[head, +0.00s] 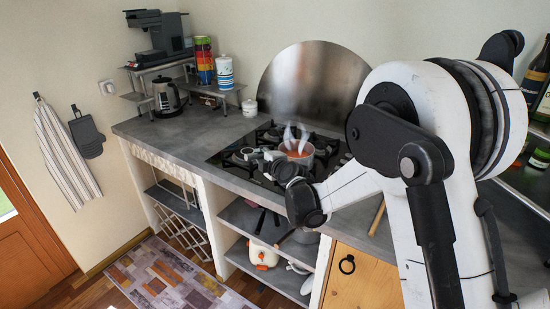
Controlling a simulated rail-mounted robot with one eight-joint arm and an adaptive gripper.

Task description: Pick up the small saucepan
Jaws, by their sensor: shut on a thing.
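The small saucepan (307,159) is a metal pan with orange-red contents and steam rising from it. It is over the black gas hob on the counter, and looks upright. My gripper (258,157) is at the near left side of the saucepan, shut on what looks like its handle. The gripper's fingers and wrist hide the handle and part of the pan's near side. Whether the pan's base touches the burner grate cannot be told.
The gas hob (226,157) has raised grates around the pan. A steel splash plate (310,80) stands behind it. Bare counter (160,130) lies to the left, with a kettle (167,97) and lidded white jar (249,108) at the back. Open shelves are below.

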